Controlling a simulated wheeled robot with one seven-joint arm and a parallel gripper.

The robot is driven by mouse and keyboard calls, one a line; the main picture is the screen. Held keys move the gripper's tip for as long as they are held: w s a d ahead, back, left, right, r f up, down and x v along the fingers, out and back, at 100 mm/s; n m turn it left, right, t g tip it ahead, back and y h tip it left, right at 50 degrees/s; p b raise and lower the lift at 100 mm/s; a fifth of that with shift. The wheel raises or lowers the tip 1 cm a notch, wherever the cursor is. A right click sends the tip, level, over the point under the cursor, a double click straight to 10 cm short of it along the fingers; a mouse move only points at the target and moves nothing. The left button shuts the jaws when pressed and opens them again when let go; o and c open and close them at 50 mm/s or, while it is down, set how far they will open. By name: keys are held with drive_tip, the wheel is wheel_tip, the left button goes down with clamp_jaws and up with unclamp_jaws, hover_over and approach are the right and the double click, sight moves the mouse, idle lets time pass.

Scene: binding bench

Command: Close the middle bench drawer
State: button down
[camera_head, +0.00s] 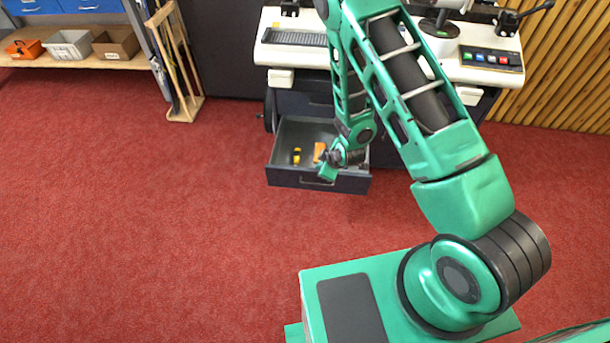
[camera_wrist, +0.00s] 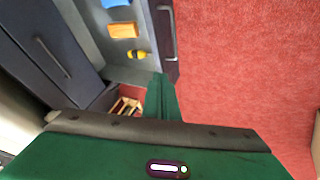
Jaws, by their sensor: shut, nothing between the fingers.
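An open bench drawer (camera_head: 283,178) with a dark front and grey inside is pulled well out from the bench. Its front and bar handle show in the wrist view (camera_wrist: 164,40). The drawer holds a yellow-and-black item (camera_head: 296,156) and an orange block (camera_head: 319,151); the wrist view also shows a blue item (camera_wrist: 116,3) in it. My green gripper (camera_head: 328,173) is shut and empty, over the right part of the drawer near its front. In the wrist view, the finger (camera_wrist: 163,98) is by the drawer's end; contact cannot be told.
A closed dark drawer front (camera_wrist: 45,50) with a handle is beside the open drawer in the wrist view. The white benchtop (camera_head: 290,52) carries equipment above. A wooden rack (camera_head: 180,70) and a shelf with bins (camera_head: 68,45) stand left. The red floor in front is clear.

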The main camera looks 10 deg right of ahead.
drive_tip(key=s+a+f+n, duration=0.2)
drive_tip(key=a+f, duration=0.1)
drive_tip(key=f, duration=0.3)
approach(302, 175)
wheel_tip(302, 175, down, 4)
drive_tip(key=s+a, duration=0.2)
drive_tip(key=w, duration=0.1)
drive_tip(key=w+d, duration=0.1)
drive_tip(key=w, duration=0.1)
drive_tip(key=shift+w+r+t+y, duration=0.1)
drive_tip(key=shift+w+t+y, duration=0.05)
drive_tip(key=shift+t+y, duration=0.15)
drive_tip(key=shift+w+d, duration=0.2)
drive_tip(key=shift+w, duration=0.25)
